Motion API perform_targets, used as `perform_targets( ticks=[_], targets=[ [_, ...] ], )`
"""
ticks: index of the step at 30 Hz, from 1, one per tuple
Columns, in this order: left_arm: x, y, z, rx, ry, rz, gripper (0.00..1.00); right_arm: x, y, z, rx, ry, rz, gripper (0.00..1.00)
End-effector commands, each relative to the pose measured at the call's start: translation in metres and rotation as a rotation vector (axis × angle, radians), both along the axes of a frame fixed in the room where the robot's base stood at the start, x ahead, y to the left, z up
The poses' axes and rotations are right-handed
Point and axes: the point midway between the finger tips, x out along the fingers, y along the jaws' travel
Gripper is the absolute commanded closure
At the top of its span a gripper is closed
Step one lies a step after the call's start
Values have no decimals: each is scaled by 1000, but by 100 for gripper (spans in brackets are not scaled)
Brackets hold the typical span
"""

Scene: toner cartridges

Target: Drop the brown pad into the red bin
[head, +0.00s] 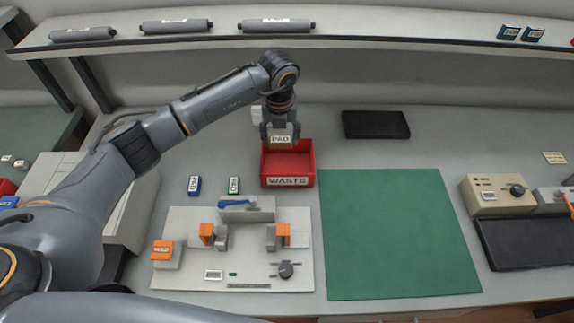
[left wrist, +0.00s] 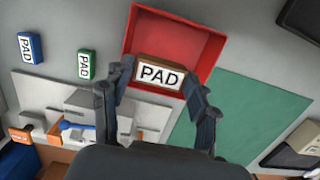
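The brown pad (left wrist: 160,73), with a white PAD label, sits between the two fingers of my left gripper (left wrist: 158,78) in the left wrist view. The fingers press on its two ends. In the head view, the left gripper (head: 281,138) points down with the pad's label (head: 281,140) showing between its fingers. The red bin (head: 309,172), labelled WASTE, is open at the top and lies right below the pad. Its inside (left wrist: 190,35) looks empty where it shows in the left wrist view. My right gripper is not in view.
A blue pad (head: 194,185) and a green pad (head: 234,185) stand left of the bin. A fixture board (head: 185,220) with orange-faced blocks is in front. A green mat (head: 400,235) lies to the right, a black tray (head: 376,124) behind. A shelf (head: 380,30) runs along the back.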

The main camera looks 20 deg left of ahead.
Motion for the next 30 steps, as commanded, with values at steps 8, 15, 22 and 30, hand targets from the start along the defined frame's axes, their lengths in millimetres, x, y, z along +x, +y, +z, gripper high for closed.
perform_targets(
  ticks=[8, 15, 22, 30],
  targets=[
    [0, 0, 0, 0, 0, -1, 18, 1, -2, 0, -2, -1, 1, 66],
    [0, -1, 8, 0, -2, -1, 18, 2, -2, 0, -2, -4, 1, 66],
    [-4, -2, 50, -1, -6, -2, 18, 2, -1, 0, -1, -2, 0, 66],
    [-11, -3, 101, 0, -2, -1, 18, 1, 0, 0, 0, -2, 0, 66]
  ],
)
